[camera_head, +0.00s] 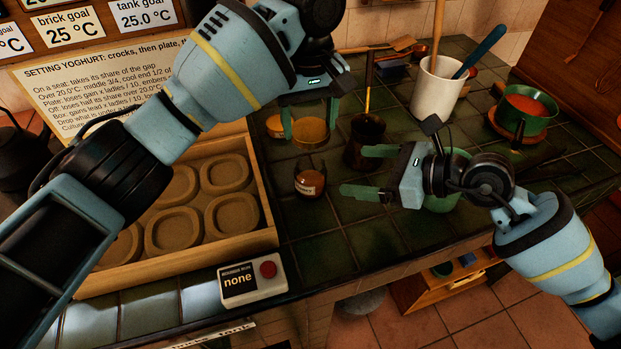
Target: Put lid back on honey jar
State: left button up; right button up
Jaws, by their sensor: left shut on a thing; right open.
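The honey jar (309,181), a small dark amber jar with a pale label, stands upright on the green tiles in the middle of the view. My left gripper (310,128) comes down from above, with its green fingers on either side of a round golden lid (311,133). It is shut on this lid and appears just behind the jar in the picture; the exact height of the lid over the tiles is hard to tell. My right gripper (358,171) is open and empty to the right of the jar, fingers pointing left toward it.
A dark pot (366,143) stands close behind the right gripper. A wooden tray (272,216) with several moulds lies left, a button box (252,284) in front. A white utensil crock (434,92) and a green pan (523,110) stand back right. Tiles before the jar are clear.

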aim_at(323, 168)
jog(key=x, duration=1.2)
jog(key=shift+w, duration=0.1)
jog(key=shift+c, duration=0.4)
jog(key=c, duration=1.4)
pick_arm(q)
jog(key=shift+f, duration=2.5)
pick_arm(e)
jog(key=shift+o, duration=0.2)
